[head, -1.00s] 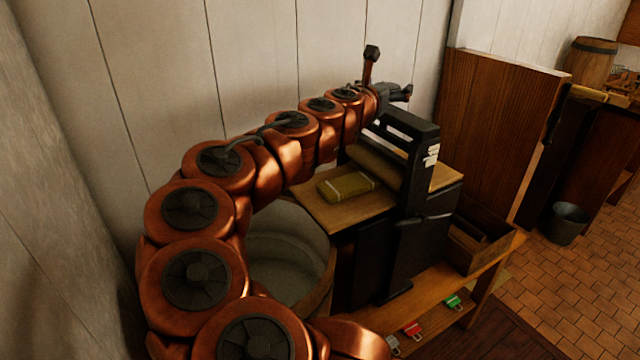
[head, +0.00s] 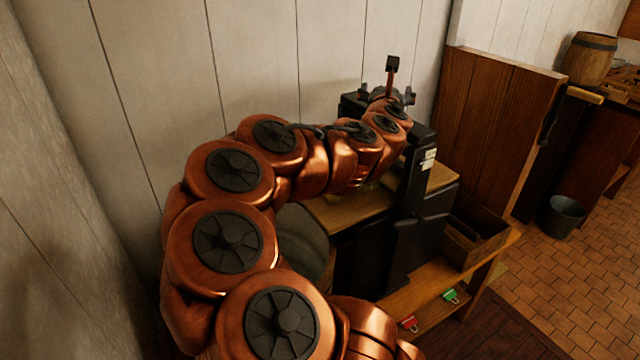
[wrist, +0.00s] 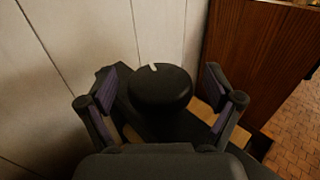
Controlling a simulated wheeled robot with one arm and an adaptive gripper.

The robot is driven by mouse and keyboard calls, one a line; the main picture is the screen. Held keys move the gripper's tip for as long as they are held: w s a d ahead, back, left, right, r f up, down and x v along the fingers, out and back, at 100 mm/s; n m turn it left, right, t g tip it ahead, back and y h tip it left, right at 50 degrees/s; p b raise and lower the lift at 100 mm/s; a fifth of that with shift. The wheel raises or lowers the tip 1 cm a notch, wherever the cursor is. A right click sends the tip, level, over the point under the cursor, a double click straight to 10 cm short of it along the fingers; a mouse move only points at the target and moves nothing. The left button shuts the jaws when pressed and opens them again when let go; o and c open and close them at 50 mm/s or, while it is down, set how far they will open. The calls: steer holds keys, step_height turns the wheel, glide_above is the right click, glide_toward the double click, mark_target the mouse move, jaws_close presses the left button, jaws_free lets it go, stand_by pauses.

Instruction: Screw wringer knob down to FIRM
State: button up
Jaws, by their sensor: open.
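The wringer (head: 418,205) is a black frame with pale labels on its side, standing at the end of a wooden board. Its knob (wrist: 160,92) is a round black disc with a small pale mark at its far edge, seen from above in the wrist view. My gripper (wrist: 160,82) is open, with one finger to the left of the knob and one to the right, and gaps on both sides. In the head view my gripper (head: 388,97) is over the wringer's top and hides the knob. I cannot tell whether the fingertips are level with the knob.
A pale wall stands close behind the wringer. A wooden partition (head: 495,130) rises to its right. A tub (head: 305,240) is below my arm. A wooden box (head: 475,235) and red and green clips (head: 410,323) are on the lower bench. A bucket (head: 564,216) stands on the tiles.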

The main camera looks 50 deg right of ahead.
steer(key=shift+r+t+p, duration=0.1)
steer(key=shift+t+p, duration=0.2)
steer(key=shift+s+a, duration=0.1)
steer(key=shift+a, duration=0.2)
steer(key=s+a+r+m+g+b, duration=0.1)
steer(key=s+a+r+m+g, duration=0.1)
steer(key=s+a+m, duration=0.4)
steer(key=a+f+m+g+y+p, duration=0.1)
steer(key=a+f+m+y+p, duration=0.2)
steer(key=a+m, duration=0.2)
steer(key=a+f+m+g+y+p, duration=0.2)
steer(key=a+f+m+y+p, duration=0.1)
steer(key=a, duration=0.7)
steer(key=a+f+m+g+y+p, duration=0.2)
steer(key=a+f+m+y+p, duration=0.1)
steer(key=a+m, duration=0.4)
steer(key=shift+s+a+f, duration=0.35)
steer(key=shift+s+f, duration=0.1)
steer(key=shift+f, duration=0.4)
